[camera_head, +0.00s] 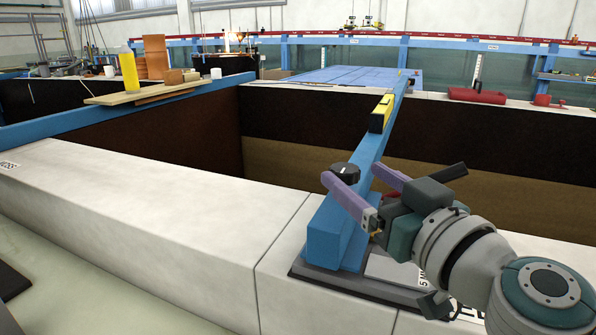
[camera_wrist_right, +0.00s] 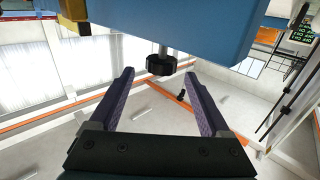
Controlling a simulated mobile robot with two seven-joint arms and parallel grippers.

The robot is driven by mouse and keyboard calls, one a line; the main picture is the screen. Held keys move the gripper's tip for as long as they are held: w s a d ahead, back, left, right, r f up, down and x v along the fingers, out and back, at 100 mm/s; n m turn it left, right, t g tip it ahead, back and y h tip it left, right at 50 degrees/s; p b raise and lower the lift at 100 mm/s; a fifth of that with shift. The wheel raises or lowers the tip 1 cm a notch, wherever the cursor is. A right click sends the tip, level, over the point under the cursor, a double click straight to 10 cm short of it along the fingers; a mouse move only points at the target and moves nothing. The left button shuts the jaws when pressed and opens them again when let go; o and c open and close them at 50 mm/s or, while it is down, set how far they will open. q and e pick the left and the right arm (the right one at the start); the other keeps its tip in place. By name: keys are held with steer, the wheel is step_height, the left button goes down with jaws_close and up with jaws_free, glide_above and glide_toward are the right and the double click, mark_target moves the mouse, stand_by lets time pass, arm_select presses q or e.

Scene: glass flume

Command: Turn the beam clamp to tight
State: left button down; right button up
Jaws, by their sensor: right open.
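The beam clamp shows as a dark round knob (camera_head: 345,172) at the near part of the blue beam (camera_head: 362,160). In the right wrist view the knob (camera_wrist_right: 161,65) hangs on a short stem from a blue body (camera_wrist_right: 180,22). My right gripper (camera_head: 352,175) has its two purple fingers spread apart, with the knob close to their tips. In the wrist view the gripper (camera_wrist_right: 159,75) is open and the knob sits in line with the gap, around the fingertips. I cannot tell whether a finger touches it. The clamp's marking is not readable. My left gripper is not in view.
A yellow level (camera_head: 381,114) lies on the beam farther along. The beam crosses a dark pit between pale concrete walls (camera_head: 150,200). Red tools (camera_head: 476,96) lie on the far wall.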

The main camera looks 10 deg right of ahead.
mark_target(353, 174)
steer(key=w, duration=0.2)
steer(key=w+a+b, duration=0.1)
steer(key=w, duration=0.1)
steer(key=shift+c, duration=0.4)
jaws_close()
